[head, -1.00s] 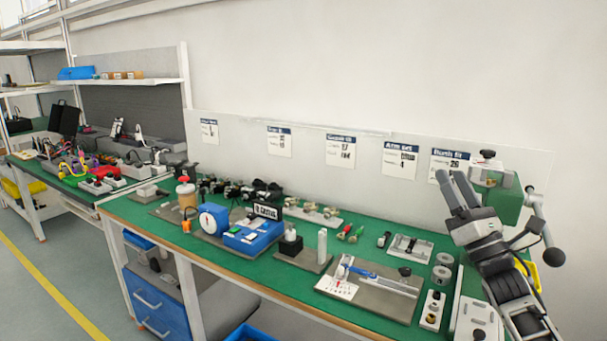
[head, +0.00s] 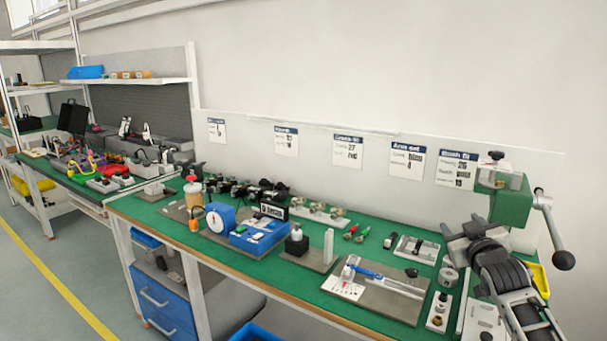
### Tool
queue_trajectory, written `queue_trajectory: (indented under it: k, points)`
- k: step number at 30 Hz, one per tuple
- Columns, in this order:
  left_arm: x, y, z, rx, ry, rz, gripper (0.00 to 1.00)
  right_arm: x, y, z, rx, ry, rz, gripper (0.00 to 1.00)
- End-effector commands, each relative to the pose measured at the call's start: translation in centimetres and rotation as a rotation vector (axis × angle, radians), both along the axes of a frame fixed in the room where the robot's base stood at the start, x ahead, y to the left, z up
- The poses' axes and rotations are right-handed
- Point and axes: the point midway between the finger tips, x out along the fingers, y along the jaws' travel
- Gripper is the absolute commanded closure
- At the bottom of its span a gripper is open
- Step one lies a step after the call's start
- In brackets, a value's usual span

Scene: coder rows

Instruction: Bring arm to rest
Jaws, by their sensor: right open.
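My right arm (head: 513,285) comes in from the lower right, over the right end of the green workbench (head: 180,220). My right gripper (head: 462,233) is foreshortened, in front of the green arbor press (head: 512,207). Its jaws are open and I see nothing held in them. I cannot tell how far it is from the press. My left gripper is not in view.
The press lever with a black knob (head: 564,260) stands right of the arm. A grey plate with a blue tool (head: 366,272), grey rings (head: 448,276) and a blue scale (head: 220,217) lie on the bench. Label cards (head: 407,160) hang behind.

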Motion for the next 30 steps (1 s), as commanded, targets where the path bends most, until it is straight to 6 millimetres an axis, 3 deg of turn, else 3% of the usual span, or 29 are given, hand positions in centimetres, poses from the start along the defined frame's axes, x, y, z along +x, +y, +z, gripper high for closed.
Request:
queue_trajectory:
  k: [1,5,11,14,18,24,27,30]
  points:
    - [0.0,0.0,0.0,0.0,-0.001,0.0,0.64,-0.4,0.2,-1.5,0.067,0.032,-0.007,0.45]
    - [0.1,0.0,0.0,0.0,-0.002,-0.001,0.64,-3.1,2.9,-6.5,0.065,0.094,0.037,0.45]
    - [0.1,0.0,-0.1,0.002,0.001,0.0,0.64,-9.0,7.1,-14.3,0.097,0.207,0.102,0.45]
    - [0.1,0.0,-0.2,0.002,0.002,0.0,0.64,-13.6,9.8,-18.7,0.128,0.282,0.139,0.45]
    - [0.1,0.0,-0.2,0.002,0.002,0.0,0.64,-22.0,13.8,-23.9,0.195,0.399,0.187,0.45]
    - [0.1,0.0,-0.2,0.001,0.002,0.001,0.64,-33.0,17.9,-27.4,0.3,0.541,0.218,0.45]
    - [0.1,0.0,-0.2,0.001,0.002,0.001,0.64,-36.4,19.0,-27.8,0.335,0.584,0.22,0.45]
    - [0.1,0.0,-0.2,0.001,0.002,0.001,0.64,-38.1,19.5,-27.9,0.355,0.606,0.22,0.45]
